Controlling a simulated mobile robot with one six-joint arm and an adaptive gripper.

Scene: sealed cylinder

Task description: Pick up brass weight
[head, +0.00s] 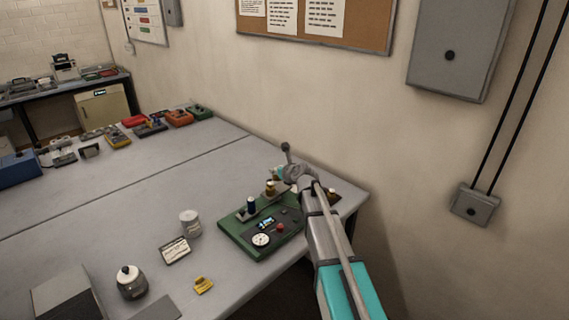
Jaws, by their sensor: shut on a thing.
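A small brass-coloured cylinder, which looks like the brass weight (270,188), is at the back of a green instrument (238,232) near the table's right end. My gripper (278,175) is at its top, shut on it; the fingers are small and partly hidden by my wrist. Whether the weight is lifted or still touches the plate under it, I cannot tell. Another small brass-coloured piece (331,193) shows to the right of my arm.
A grey post with a round knob (285,147) rises behind my gripper, close to the wall. The table's middle is clear.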

